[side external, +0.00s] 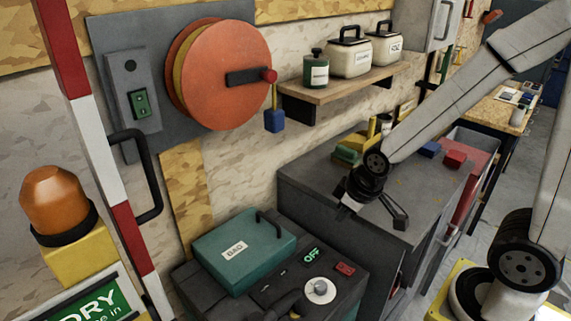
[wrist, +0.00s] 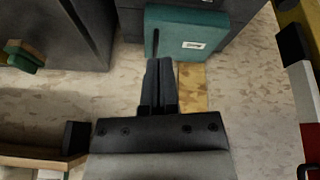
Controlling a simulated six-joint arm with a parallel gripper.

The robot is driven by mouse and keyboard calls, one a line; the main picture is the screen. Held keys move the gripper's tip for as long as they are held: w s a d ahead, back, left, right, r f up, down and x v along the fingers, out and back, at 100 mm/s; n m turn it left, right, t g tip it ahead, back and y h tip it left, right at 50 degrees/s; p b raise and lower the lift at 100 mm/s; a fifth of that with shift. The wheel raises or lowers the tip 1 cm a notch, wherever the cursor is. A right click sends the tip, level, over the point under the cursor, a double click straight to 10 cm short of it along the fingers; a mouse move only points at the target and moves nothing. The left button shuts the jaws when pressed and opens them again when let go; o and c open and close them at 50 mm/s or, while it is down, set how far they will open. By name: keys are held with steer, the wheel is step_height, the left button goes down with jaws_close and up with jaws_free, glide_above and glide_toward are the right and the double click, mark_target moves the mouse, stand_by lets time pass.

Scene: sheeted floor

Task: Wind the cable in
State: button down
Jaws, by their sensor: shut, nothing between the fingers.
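A cable reel, an orange disc with a yellow cable band (side external: 218,75), is mounted on a grey wall plate in the side external view. Its black crank arm (side external: 246,77) points right and ends in a red knob (side external: 270,76). A blue plug (side external: 274,121) hangs below the knob on a short piece of yellow cable. My gripper (side external: 345,209) is right of and below the reel, in front of the grey cabinet, apart from the crank. In the wrist view my gripper's dark fingers (wrist: 160,82) are together and empty. The reel is not visible there.
A wooden shelf (side external: 340,84) with containers sits right of the reel. A teal case (side external: 245,252) rests on a dark box below. A red-white post (side external: 92,125) and orange beacon (side external: 53,200) stand left. The grey cabinet (side external: 330,195) is behind my gripper.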

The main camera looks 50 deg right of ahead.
steer(key=m, duration=0.1)
steer(key=s+g, duration=0.1)
steer(key=s+m, duration=0.1)
steer(key=shift+s+a+f+m+g, duration=0.2)
steer(key=shift+a+m+g, duration=0.05)
steer(key=shift+m+g, duration=0.05)
steer(key=c, duration=0.9)
jaws_free()
steer(key=o, duration=0.3)
steer(key=shift+w, duration=0.2)
steer(key=o, duration=0.3)
steer(key=shift+w+d+r, duration=0.1)
steer(key=shift+w+r, duration=0.1)
steer(key=shift+w, duration=0.15)
steer(key=shift+o, duration=0.2)
steer(key=w+d+r+t, duration=0.1)
steer(key=w+r+t, duration=0.6)
steer(key=w+r, duration=0.2)
steer(key=w+d+r+t, duration=0.2)
steer(key=w+r+t, duration=0.6)
steer(key=r, duration=0.6)
steer(key=shift+w+d+m, duration=0.15)
steer(key=shift+w+m, duration=0.25)
steer(key=shift+w, duration=0.05)
